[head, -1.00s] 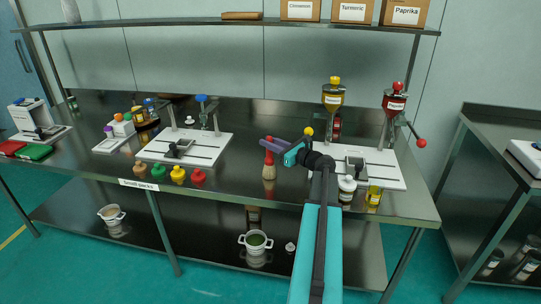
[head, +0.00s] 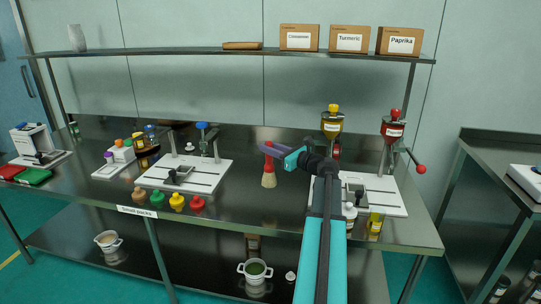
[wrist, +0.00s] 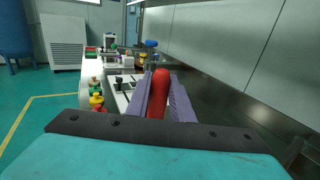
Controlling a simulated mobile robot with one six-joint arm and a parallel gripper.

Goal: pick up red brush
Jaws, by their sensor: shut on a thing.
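The red brush (head: 269,178) has a red handle and pale bristles that point down. It hangs upright from my gripper (head: 266,148), above the middle of the steel table. My gripper is shut on its handle. In the wrist view the red handle (wrist: 159,92) stands between the two purple fingers (wrist: 158,100); the bristles are hidden there.
A white sieve stand (head: 205,178) is left of the brush, with several coloured caps (head: 177,202) in front of it. Another white stand (head: 390,207) with yellow and red hoppers is at right, partly behind my arm. A shelf (head: 200,51) with boxes runs above.

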